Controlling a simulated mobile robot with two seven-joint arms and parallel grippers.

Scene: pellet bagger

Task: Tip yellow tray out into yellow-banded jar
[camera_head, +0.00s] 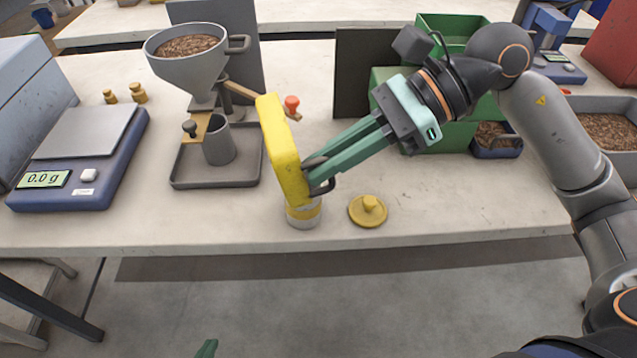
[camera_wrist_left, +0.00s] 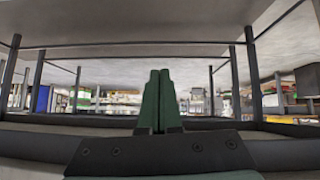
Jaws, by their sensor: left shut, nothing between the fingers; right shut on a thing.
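The yellow tray (camera_head: 281,147) is held tilted steeply on its edge, its lower end over the yellow-banded jar (camera_head: 304,214). My right gripper (camera_head: 314,177) is shut on the tray's dark handle at the lower end. The jar stands upright near the table's front edge, its mouth hidden by the tray. The inside of the tray and any pellets are not visible. A yellow lid (camera_head: 368,210) with a knob lies right of the jar. My left gripper (camera_head: 206,349) is low, in front of the table; in the left wrist view its fingers (camera_wrist_left: 158,78) are together and empty.
A hopper (camera_head: 188,55) with pellets stands over a grey cup (camera_head: 219,144) in a dark tray (camera_head: 190,184), left of the jar. A scale (camera_head: 75,165) reads 0.0 g at far left. Green bins (camera_head: 440,142) stand behind my right arm. The front table right of the lid is clear.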

